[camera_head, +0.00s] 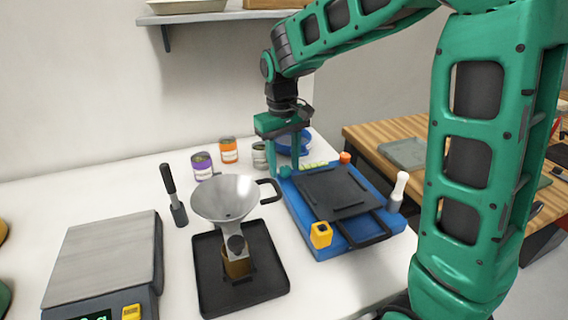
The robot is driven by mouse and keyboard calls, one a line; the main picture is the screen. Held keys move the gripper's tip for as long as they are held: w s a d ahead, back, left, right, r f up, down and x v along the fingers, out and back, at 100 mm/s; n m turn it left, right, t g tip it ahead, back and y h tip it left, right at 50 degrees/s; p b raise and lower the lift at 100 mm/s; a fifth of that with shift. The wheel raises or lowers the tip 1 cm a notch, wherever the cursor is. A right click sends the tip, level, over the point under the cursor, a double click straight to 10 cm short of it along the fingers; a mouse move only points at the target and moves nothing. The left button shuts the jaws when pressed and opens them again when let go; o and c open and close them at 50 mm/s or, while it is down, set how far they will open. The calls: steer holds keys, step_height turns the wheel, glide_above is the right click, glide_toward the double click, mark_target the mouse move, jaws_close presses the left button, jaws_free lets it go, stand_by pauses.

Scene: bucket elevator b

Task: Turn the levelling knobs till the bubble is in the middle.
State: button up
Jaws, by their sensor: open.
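A blue base (368,239) with a dark plate (335,192) on top stands on the white table. An orange knob (345,157) is at its far right corner and a yellow knob (320,234) at its near left corner. A small teal knob-like part (285,171) is at its far left corner. A yellow-green strip (313,165), perhaps the level vial, lies along the far edge; its bubble is too small to make out. My gripper (284,160) points down over the far left corner, open, its fingers above or around the teal part; I cannot tell if they touch it.
A metal funnel (225,198) stands over a black tray (270,290) left of the base. A scale (105,258) is at the near left. Small cans (228,151) and a blue bowl (302,147) stand behind.

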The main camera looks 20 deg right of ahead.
steer(key=shift+f, duration=0.15)
steer(key=shift+c, duration=0.3)
steer(key=c, duration=1)
steer(key=shift+d, duration=0.2)
steer(key=shift+a, duration=0.15)
steer(key=shift+n, duration=0.4)
